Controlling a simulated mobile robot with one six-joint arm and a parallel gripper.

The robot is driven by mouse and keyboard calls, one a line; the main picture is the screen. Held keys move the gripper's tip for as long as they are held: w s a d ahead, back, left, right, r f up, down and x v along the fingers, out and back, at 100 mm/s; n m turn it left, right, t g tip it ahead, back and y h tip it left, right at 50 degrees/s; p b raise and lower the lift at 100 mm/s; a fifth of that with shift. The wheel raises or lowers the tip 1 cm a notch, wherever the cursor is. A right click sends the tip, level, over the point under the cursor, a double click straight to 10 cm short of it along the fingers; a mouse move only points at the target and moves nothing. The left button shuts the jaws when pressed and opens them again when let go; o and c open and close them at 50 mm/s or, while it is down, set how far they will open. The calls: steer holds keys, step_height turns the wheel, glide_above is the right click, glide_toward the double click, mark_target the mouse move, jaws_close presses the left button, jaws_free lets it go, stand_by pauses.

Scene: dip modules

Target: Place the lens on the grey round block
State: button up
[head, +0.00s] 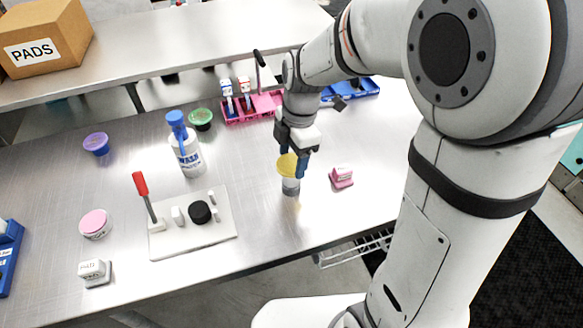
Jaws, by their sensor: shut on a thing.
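My gripper (297,164) points down over the right middle of the table, its blue fingers shut on a yellow disc that looks like the lens (286,166). The lens is tilted towards the camera and partly covered by a finger. Directly below it in the picture is a small round grey block (291,188) with a paler upper part, standing on the table. The lens's lower edge overlaps the block's top in this view. I cannot tell whether they touch.
A pink block (341,177) stands close to the right. Left are a white plate (163,242) with a red-handled lever, and a wash bottle (187,150). A pink rack (237,117) and blue tray (365,88) lie behind. The table's front edge is near; clear metal lies between plate and block.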

mark_target(294, 163)
steer(key=shift+s+f, duration=0.1)
steer(key=shift+f, duration=2.4)
steer(key=shift+f, duration=0.1)
steer(key=o, duration=0.9)
steer(key=shift+o, duration=0.2)
